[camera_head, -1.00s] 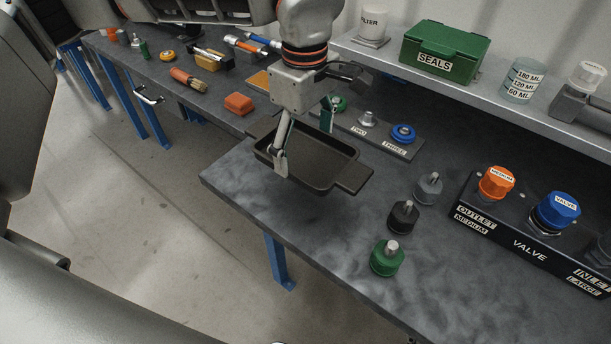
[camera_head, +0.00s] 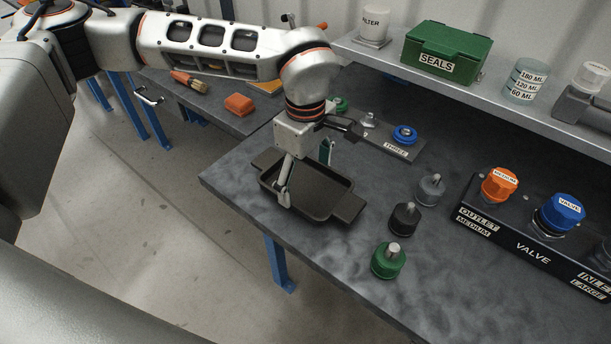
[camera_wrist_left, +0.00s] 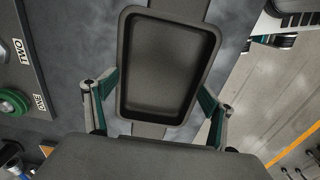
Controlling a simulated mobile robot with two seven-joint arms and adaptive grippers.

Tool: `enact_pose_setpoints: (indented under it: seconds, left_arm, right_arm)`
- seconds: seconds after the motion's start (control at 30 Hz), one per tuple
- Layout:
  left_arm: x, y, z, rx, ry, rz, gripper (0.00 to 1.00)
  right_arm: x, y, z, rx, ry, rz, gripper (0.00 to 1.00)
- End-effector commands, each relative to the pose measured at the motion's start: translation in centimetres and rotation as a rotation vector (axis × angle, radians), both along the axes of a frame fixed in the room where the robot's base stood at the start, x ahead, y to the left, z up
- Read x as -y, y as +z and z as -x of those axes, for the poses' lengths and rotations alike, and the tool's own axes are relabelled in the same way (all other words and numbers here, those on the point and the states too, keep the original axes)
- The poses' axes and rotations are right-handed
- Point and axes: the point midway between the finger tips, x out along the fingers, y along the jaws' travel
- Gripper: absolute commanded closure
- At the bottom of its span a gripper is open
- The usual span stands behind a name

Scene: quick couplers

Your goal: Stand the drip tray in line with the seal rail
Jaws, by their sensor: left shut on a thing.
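The drip tray (camera_head: 322,190) is a dark shallow rectangular tray with a flat tab at each end. My left gripper (camera_head: 305,172) is shut on it, with one finger at each long side; the wrist view also shows the tray (camera_wrist_left: 168,65) between the fingers. The tray is over the bench near its front edge; I cannot tell whether it touches the top. The seal rail (camera_head: 377,138) is a grey plate behind the tray, partly hidden by my gripper. In the wrist view the rail (camera_wrist_left: 28,60) is at left, apart from the tray and slightly slanted to it. My right gripper is not in view.
Grey, black and green couplers (camera_head: 388,260) stand right of the tray. The valve block (camera_head: 520,240) is farther right. A shelf behind holds a green SEALS box (camera_head: 445,52). An orange block (camera_head: 239,104) lies on the left bench. Bare bench surrounds the tray's right end.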

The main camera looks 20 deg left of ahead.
Motion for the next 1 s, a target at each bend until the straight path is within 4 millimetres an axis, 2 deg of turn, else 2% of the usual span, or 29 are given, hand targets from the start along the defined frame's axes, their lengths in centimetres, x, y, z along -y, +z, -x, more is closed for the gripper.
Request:
enact_pose_setpoints:
  seconds: [0.1,0.13,0.17,0.47,0.6,0.77,1.0]
  left_arm:
    - [0.0,-0.3,0.0,0.000,-0.001,0.000,0.46]
    - [0.0,-0.3,0.0,0.000,0.000,0.000,0.09]
    - [0.0,-0.3,0.0,0.000,0.000,0.000,0.02]
    - [0.0,-0.2,0.0,0.000,0.000,0.000,0.00]
    - [0.0,0.5,-0.1,0.003,0.000,0.000,0.00]
    - [0.0,3.1,-0.1,0.006,0.000,0.001,0.00]
    - [0.0,8.1,-0.1,0.006,0.000,0.000,0.00]
  right_arm:
    - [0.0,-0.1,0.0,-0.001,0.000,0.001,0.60]
    - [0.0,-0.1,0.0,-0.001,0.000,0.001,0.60]
    - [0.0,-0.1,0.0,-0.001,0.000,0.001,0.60]
    - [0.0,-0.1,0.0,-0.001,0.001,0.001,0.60]
    - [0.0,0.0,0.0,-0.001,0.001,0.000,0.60]
    - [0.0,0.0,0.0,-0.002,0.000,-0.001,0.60]
    - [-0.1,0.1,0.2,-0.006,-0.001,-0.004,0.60]
